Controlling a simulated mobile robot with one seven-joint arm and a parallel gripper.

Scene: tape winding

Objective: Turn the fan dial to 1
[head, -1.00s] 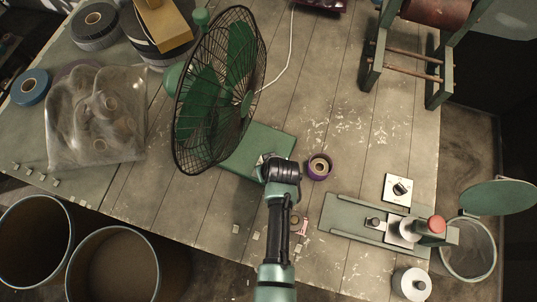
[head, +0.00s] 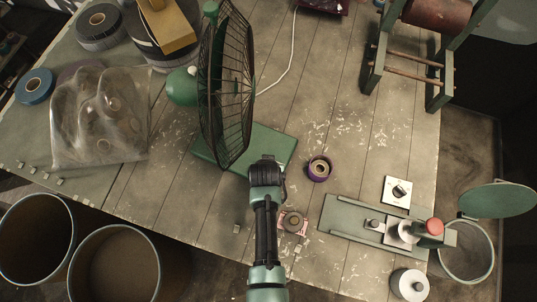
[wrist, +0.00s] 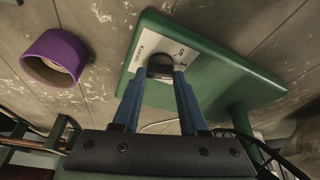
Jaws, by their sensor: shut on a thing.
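The green fan (head: 228,95) with its black wire cage stands near the table's middle on a green base (head: 277,142). In the wrist view the base (wrist: 225,72) carries a white label plate (wrist: 141,51) with small print. A dark round dial (wrist: 160,63) sits on the plate. My gripper (wrist: 160,74), with blue fingers, is shut on the dial, one finger at each side. In the head view my gripper (head: 266,161) is at the base's front edge, and my arm hides the dial.
A purple tape roll (head: 319,168) lies right of my gripper; it also shows in the wrist view (wrist: 55,57). A small pink item (head: 293,222) lies close beside my arm. A green fixture with a red knob (head: 434,227) stands at right. A white cord (head: 290,60) runs behind the fan.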

